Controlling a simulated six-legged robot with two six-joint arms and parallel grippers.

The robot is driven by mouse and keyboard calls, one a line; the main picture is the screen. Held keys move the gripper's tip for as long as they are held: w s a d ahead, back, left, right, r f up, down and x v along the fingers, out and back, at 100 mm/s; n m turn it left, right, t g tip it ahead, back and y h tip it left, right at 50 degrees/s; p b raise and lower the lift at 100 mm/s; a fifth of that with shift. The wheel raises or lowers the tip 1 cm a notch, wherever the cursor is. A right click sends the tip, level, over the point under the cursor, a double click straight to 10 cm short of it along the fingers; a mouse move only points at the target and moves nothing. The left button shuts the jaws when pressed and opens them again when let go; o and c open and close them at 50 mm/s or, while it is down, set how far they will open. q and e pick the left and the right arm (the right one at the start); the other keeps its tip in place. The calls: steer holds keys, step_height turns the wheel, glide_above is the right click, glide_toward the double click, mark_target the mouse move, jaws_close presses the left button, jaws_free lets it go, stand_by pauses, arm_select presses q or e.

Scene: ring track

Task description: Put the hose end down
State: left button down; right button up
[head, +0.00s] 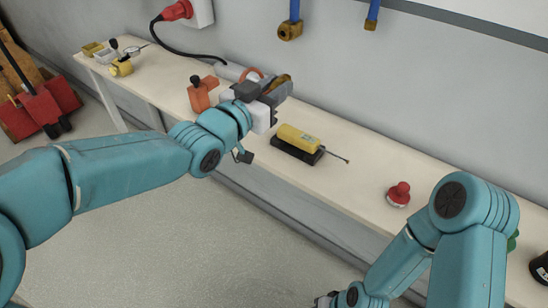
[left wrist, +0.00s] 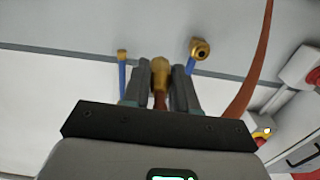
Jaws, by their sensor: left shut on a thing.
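My left gripper (head: 270,92) is above the back part of the long cream bench (head: 345,165). In the left wrist view its two fingers (left wrist: 162,88) are closed around a brass hose end (left wrist: 160,68), with a reddish-brown hose (left wrist: 252,65) curving up at the right. In the head view a bit of brass shows at the gripper's tip, and a short orange loop shows behind it; the gripper hides most of the hose. My right gripper (head: 324,300) is barely in view at the bottom edge, and its jaw state is unclear.
A yellow device on a black base (head: 298,141), an orange block with a black knob (head: 201,94) and a red button (head: 398,194) stand on the bench. Blue pipes with brass fittings (head: 290,30) hang on the wall.

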mark_target(274, 161)
arm_select(q)
step_height(274, 161, down, 17)
steer(key=b, duration=0.2)
steer(key=shift+a+f+b, duration=0.1)
steer(key=shift+f+b, duration=0.1)
steer(key=shift+b, duration=0.1)
steer(key=shift+r, duration=0.15)
steer(key=shift+f+b, duration=0.45)
steer(key=shift+b, duration=0.15)
steer(key=shift+f+b, duration=0.2)
steer(key=shift+b, duration=0.15)
steer(key=c, duration=0.9)
jaws_free()
